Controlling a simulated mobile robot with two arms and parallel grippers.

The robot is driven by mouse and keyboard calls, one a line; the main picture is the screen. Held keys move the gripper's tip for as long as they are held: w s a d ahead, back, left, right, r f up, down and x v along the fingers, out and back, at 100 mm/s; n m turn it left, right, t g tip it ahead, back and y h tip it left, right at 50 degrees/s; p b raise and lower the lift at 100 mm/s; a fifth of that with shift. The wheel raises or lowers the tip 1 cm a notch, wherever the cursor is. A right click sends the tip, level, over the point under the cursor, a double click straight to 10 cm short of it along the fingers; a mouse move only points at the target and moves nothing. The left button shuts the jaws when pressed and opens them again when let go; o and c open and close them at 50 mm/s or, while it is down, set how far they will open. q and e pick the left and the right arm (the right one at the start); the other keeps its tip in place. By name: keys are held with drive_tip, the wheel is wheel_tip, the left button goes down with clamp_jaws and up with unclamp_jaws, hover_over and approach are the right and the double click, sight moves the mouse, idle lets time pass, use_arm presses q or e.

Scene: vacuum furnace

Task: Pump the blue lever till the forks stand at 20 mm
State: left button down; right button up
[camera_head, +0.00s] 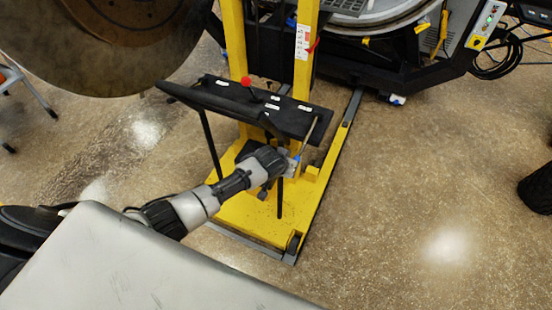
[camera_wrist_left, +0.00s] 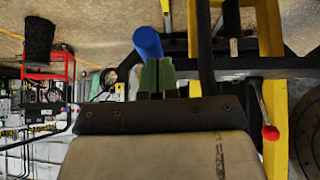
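The yellow lift truck (camera_head: 232,40) stands in the middle of the head view, with a black handle bar and panel (camera_head: 262,106) across its mast. The blue lever (camera_wrist_left: 147,42) shows as a thick blue grip in the left wrist view; only a small blue bit (camera_head: 296,160) shows in the head view. My right gripper is out of view.
A red-knobbed lever (camera_head: 246,82) rises from the panel and also shows in the left wrist view (camera_wrist_left: 270,132). A white label strip (camera_head: 302,42) is on the right mast post. A large round door (camera_head: 110,45) hangs at upper left. Floor at right is mostly clear.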

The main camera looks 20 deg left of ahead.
use_arm(q)
drive_tip(key=v, duration=0.9)
drive_tip(key=shift+s+a, duration=0.2)
drive_tip(key=shift+s, duration=0.15)
drive_tip(key=shift+f, duration=0.15)
idle(0.6)
